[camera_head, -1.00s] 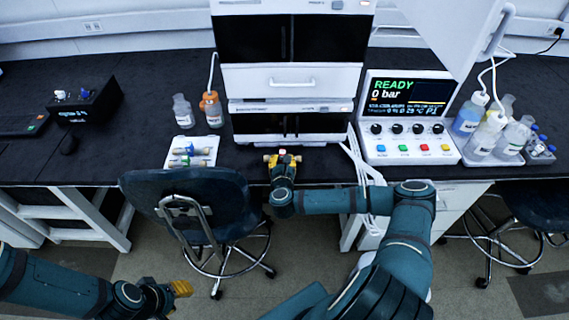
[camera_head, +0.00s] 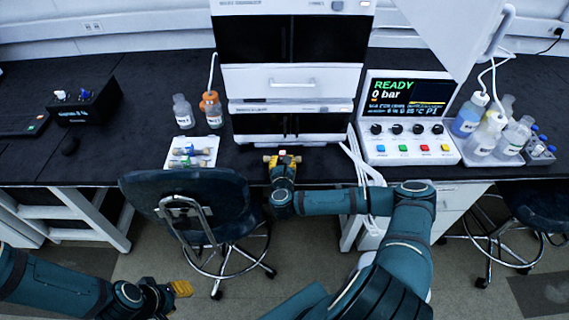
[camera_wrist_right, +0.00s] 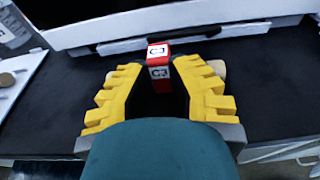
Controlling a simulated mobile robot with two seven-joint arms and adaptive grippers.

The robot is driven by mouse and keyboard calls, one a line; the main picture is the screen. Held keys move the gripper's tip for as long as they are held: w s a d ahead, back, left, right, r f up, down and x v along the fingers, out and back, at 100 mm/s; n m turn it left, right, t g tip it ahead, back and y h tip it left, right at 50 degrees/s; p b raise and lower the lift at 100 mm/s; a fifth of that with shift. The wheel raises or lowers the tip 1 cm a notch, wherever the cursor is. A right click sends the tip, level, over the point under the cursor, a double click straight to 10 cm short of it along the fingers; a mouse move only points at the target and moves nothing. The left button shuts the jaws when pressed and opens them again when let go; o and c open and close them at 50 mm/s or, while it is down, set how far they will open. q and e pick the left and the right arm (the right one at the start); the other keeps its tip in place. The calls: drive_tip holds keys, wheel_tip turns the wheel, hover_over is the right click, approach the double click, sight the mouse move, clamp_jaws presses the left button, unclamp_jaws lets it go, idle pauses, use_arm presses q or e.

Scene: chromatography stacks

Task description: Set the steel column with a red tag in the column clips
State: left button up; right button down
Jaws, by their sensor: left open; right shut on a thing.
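My right gripper (camera_head: 283,163) is shut on the steel column with the red tag, at the bench's front edge before the instrument stack. In the right wrist view, the red tag (camera_wrist_right: 158,62) with its white label stands between the yellow fingers (camera_wrist_right: 160,92). The column lies crosswise; tan end fittings (camera_wrist_right: 220,69) show beyond the fingers, and its middle is mostly hidden. The lower stack module (camera_head: 290,122) has a dark open front just beyond the gripper. I cannot make out the column clips clearly. My left gripper (camera_head: 178,289) is open and empty, low at the left above the floor.
A white tray (camera_head: 211,141) with other columns lies left of the stack, near two bottles (camera_head: 212,110). White tubes (camera_head: 358,165) hang over the bench edge at right. The control panel (camera_head: 410,145) reads READY, 0 bar. A chair (camera_head: 185,188) stands in front of the bench.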

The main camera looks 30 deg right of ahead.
drive_tip(key=s+a+r+p, duration=0.3)
drive_tip(key=s, duration=0.2)
idle(0.8)
